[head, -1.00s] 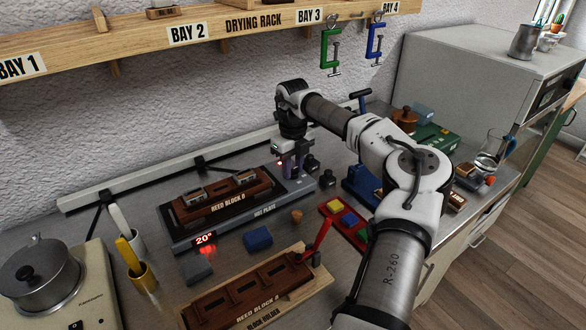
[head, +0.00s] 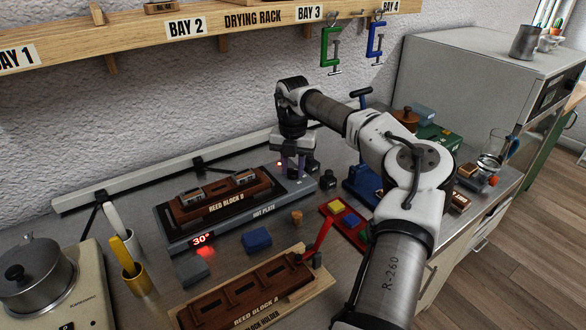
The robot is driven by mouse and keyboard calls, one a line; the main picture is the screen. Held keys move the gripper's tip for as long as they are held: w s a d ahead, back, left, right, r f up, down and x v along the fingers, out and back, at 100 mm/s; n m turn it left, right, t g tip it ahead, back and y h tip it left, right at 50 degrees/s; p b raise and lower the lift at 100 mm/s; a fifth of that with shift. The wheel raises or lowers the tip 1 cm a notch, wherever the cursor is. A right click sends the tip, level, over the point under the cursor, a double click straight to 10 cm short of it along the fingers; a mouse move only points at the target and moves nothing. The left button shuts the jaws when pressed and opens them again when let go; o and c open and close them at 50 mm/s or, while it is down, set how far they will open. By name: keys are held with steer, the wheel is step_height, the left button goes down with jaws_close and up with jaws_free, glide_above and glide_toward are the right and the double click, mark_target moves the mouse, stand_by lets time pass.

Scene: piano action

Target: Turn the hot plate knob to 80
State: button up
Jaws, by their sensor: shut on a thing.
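The grey hot plate (head: 283,201) lies on the bench, with a dark brown reed block (head: 222,212) on top. My gripper (head: 294,176) points down at the right end of the hot plate, shut on the hot plate knob. The knob itself is hidden by the fingers, so its pointer cannot be seen.
A second reed block sits in a wooden block holder (head: 318,281) at the front. A blue block (head: 257,240), a cork (head: 297,217) and a red tray (head: 336,232) lie close by. The drying rack (head: 235,37) hangs above.

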mark_target(293, 169)
steer(key=m+b, duration=0.1)
steer(key=m, duration=0.3)
steer(key=shift+m, duration=0.3)
steer(key=shift+m+b, duration=0.45)
steer(key=shift+m, duration=1.45)
steer(key=o, duration=1)
steer(key=shift+r, duration=0.1)
step_height(293, 169, up, 14)
steer(key=shift+f+b, duration=0.2)
steer(key=shift+b, duration=0.6)
